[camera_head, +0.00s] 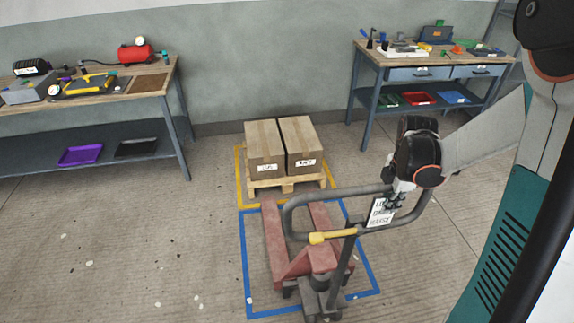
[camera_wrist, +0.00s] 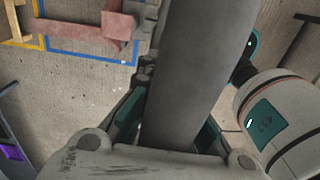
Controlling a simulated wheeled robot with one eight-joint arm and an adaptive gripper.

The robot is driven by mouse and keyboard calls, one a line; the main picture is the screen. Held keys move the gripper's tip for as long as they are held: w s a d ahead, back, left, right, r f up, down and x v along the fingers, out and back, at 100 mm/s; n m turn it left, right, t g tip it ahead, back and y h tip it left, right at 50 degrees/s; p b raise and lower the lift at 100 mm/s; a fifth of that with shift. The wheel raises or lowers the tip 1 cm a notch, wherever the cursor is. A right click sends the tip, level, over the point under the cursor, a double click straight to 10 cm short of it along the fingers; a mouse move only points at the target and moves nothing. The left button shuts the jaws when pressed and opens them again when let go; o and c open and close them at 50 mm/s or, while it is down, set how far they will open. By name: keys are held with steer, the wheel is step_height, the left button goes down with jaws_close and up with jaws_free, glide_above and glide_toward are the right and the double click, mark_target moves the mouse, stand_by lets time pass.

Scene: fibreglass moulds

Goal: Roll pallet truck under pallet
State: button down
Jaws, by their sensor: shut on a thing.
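The pallet truck (camera_head: 276,245) has two dull red forks, a dark base and a grey loop handle (camera_head: 300,200) with a yellow lever. It stands mostly inside a blue floor outline. Its fork tips point at the wooden pallet (camera_head: 287,185) and end close to its front edge; they do not visibly reach under it. The pallet sits inside a yellow floor outline and carries two cardboard boxes (camera_head: 265,145). My gripper (camera_head: 392,198) is at the right side of the loop handle. In the wrist view my gripper (camera_wrist: 168,128) is shut on the thick grey handle bar (camera_wrist: 190,70).
A workbench (camera_head: 90,90) with tools stands at the left, another (camera_head: 430,62) at the back right. The wall is close behind the pallet. A white sign (camera_head: 380,212) hangs at the handle. The floor (camera_head: 130,240) left of the truck is clear apart from small specks.

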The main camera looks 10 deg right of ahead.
steer(key=shift+w, duration=0.1)
steer(key=w+a+b, duration=0.1)
steer(key=w, duration=1.4)
stand_by(0.6)
stand_by(0.4)
steer(key=w+a, duration=0.1)
steer(key=w, duration=1.3)
steer(key=shift+w, duration=0.4)
stand_by(0.7)
